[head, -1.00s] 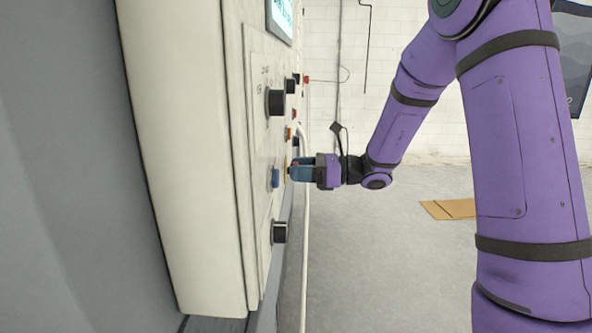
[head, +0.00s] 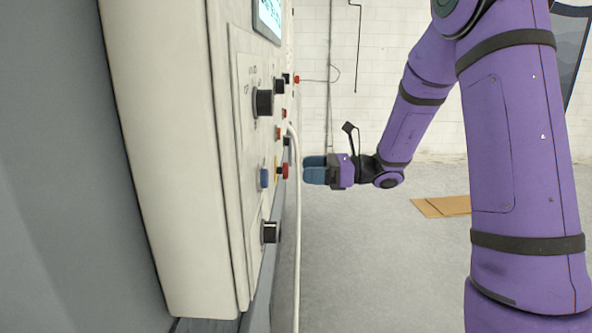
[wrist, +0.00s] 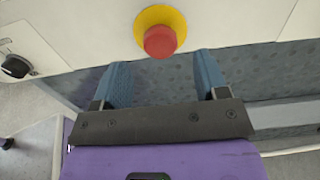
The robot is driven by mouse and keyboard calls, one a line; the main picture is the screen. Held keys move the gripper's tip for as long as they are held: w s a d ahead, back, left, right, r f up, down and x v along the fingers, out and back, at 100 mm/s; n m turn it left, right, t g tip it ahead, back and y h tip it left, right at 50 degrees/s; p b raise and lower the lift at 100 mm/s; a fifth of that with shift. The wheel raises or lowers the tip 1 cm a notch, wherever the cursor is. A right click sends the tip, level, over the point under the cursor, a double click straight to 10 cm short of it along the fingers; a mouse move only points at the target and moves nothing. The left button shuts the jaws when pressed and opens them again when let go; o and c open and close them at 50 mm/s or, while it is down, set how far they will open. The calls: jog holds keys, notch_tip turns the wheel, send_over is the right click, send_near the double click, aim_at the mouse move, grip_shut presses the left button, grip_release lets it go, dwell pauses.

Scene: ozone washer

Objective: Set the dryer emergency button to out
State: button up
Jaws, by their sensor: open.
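The dryer emergency button is a red mushroom head (head: 285,171) on a yellow collar, on the front of the cream control panel (head: 228,200). The wrist view shows the red head (wrist: 160,42) and its yellow ring from close by. My gripper (head: 306,169) is open and empty, a short gap to the right of the button in the head view. In the wrist view the two blue fingers of my gripper (wrist: 162,64) are spread, with the button beyond and between their tips. I cannot tell whether the button is in or out.
Around the button are a blue button (head: 264,178), a black knob (head: 264,103) above and another black knob (head: 270,232) below. A screen (head: 268,17) is at the top. A pale pipe (head: 298,250) runs down beside the panel. The floor on the right is free apart from cardboard (head: 440,206).

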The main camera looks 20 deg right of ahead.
jog(key=v, duration=0.6)
dwell(0.4)
